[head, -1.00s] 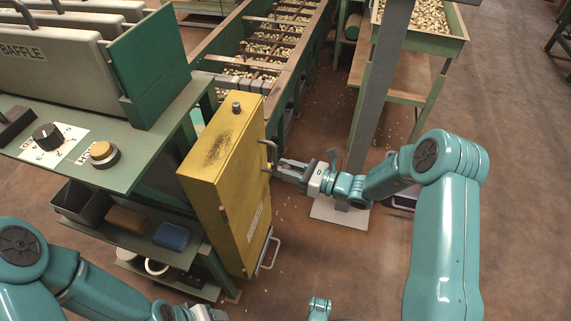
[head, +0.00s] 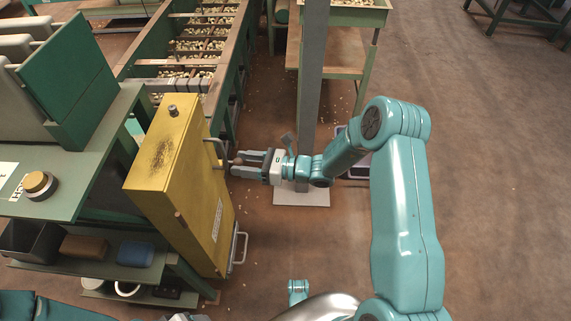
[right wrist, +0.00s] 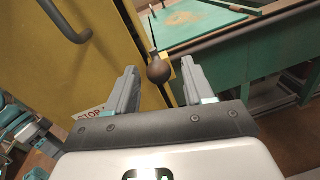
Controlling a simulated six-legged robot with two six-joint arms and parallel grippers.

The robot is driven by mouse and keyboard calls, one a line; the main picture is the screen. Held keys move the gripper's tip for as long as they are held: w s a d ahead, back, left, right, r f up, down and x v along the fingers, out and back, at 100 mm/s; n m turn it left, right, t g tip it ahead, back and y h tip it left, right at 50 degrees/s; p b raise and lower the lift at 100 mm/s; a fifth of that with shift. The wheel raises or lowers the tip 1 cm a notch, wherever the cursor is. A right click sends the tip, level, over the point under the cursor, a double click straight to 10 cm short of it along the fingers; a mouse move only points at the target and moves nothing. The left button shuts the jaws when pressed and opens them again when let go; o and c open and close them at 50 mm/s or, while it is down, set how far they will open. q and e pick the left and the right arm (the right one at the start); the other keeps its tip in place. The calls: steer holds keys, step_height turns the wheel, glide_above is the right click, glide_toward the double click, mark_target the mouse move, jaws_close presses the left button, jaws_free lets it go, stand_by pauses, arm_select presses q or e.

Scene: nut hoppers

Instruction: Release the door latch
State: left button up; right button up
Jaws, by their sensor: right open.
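The yellow cabinet door (head: 215,215) stands upright at left of centre in the head view; it also fills the upper left of the right wrist view (right wrist: 85,70). A grey bar handle (head: 215,153) is fixed to it, and shows at the top left of the right wrist view (right wrist: 65,20). A dark brown ball knob (right wrist: 159,71) on a thin rod, seemingly the latch lever, stands near the door's edge. My right gripper (head: 240,162) is open, its fingers pointing at the door. In the right wrist view the knob shows between the fingertips, not gripped.
A green bench (head: 60,195) with a yellow button (head: 37,182) stands left of the cabinet. A trough of nuts (head: 190,50) runs behind it. A grey post (head: 310,90) rises close behind my right gripper. The floor at right is clear.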

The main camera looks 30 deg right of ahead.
steer(key=p+v, duration=0.2)
steer(key=v, duration=1.2)
steer(key=shift+s+d+p, duration=0.15)
steer(key=shift+p, duration=0.2)
steer(key=s+a+f+n+g+h, duration=0.5)
steer(key=s+a+f+n+g, duration=0.15)
steer(key=s+n, duration=0.35)
steer(key=s+a+f+n+g+h, duration=0.4)
steer(key=s+a+f+n+g, duration=0.35)
steer(key=n, duration=0.55)
step_height(320, 180, up, 25)
steer(key=a+n+t+p, duration=0.3)
steer(key=p, duration=2.2)
